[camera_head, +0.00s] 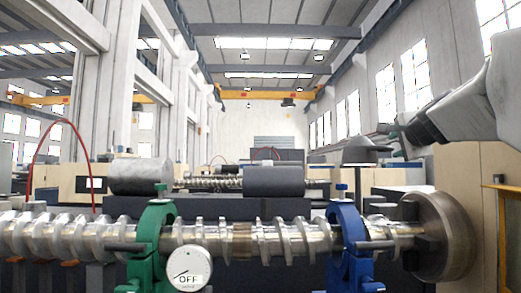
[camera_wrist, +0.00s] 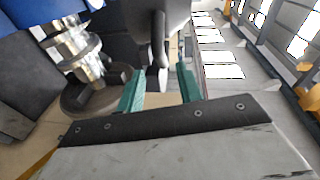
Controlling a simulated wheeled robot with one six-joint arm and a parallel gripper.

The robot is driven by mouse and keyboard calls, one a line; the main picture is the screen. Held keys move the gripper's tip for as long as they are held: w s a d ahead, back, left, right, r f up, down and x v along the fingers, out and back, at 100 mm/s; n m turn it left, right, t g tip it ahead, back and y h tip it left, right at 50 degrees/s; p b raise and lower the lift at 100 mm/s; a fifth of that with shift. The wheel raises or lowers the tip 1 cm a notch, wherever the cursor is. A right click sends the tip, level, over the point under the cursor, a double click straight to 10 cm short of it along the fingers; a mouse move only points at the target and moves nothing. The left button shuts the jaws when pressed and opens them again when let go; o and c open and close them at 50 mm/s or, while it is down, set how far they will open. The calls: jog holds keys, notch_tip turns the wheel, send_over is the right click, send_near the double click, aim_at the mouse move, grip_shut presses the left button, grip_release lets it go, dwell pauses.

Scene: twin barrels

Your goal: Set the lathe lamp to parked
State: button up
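The lathe lamp, taken to be the dark cone-shaped shade (camera_head: 367,153) on a thin stem, stands behind the blue rest, left of the chuck, in the head view. My gripper (camera_head: 383,128) reaches in from the right, just above and beside the shade's top. In the wrist view my gripper (camera_wrist: 160,88) has its two green fingers apart. A dark rod-like part (camera_wrist: 156,78), probably the lamp's, hangs down near the gap between the fingers. I cannot tell whether it touches a finger. The lamp's base is hidden.
A ridged metal shaft (camera_head: 240,242) runs across the front through a green rest (camera_head: 150,240) and a blue rest (camera_head: 347,235) to a chuck (camera_head: 440,235). A round dial (camera_head: 187,268) reads OFF. Two grey cylinders (camera_head: 273,181) lie behind. A beige cabinet stands right.

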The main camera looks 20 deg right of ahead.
aim_at(365, 153)
jog(key=shift+d, duration=0.15)
jog(key=c, duration=0.5)
jog(key=shift+m+g+h, duration=0.5)
jog(key=shift+m, duration=0.3)
jog(key=s+d, duration=0.1)
jog(key=s, duration=0.1)
jog(key=s+d, duration=0.1)
jog(key=s, duration=0.1)
jog(key=s+d, duration=0.1)
jog(key=s, duration=0.1)
jog(key=shift+s+d+f, duration=0.15)
jog(key=shift+d+f, duration=0.15)
jog(key=shift+f, duration=0.05)
grip_shut()
jog(key=w+a+f+n+t+y, duration=0.1)
jog(key=w+f+n+t+y, duration=0.1)
jog(key=w, duration=0.9)
jog(key=shift+w+a+f+n+y, duration=0.2)
jog(key=shift+w+f+n+y, duration=0.2)
jog(key=shift+n+y, duration=0.15)
